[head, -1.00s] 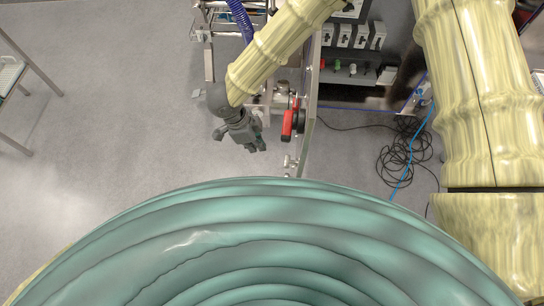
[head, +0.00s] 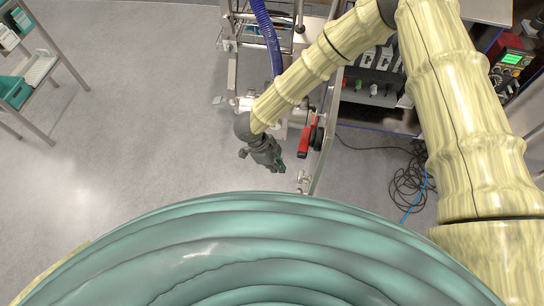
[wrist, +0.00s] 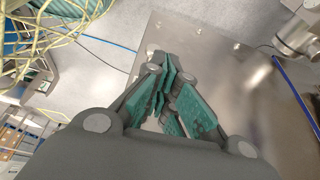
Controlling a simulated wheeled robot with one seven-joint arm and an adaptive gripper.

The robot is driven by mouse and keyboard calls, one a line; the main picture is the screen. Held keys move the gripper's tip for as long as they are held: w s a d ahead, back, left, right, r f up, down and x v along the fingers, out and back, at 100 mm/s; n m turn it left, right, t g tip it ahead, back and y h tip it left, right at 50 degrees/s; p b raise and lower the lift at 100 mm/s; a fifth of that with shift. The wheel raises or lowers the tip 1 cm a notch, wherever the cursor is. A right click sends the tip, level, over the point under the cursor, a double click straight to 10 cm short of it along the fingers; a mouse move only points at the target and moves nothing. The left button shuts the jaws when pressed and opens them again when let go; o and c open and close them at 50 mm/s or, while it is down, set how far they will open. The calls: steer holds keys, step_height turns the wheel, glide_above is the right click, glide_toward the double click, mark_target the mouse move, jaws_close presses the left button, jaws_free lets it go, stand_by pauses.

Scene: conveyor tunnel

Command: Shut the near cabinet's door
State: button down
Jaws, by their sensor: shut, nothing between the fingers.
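The near cabinet (head: 372,122) stands open at the upper right in the head view, with switches and knobs inside. Its door (head: 327,150) shows nearly edge-on, swung out toward me, with a red and black handle (head: 304,140) on its left face. My gripper (head: 275,164) is left of the door and a little below the handle, apart from it, shut and empty. In the wrist view, my gripper's green-padded fingers (wrist: 166,68) are in front of a brushed metal panel (wrist: 240,85), which seems to be the door. My arm hides part of the cabinet.
Black and blue cables (head: 408,190) lie on the floor right of the door. A metal frame with a blue hose (head: 268,35) stands behind my gripper. A shelf rack (head: 50,65) is at the upper left. The floor (head: 140,120) between is clear.

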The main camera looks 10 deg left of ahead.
steer(key=d+p, duration=0.1)
steer(key=d, duration=0.3)
steer(key=shift+s+p, duration=0.15)
steer(key=shift+p, duration=0.2)
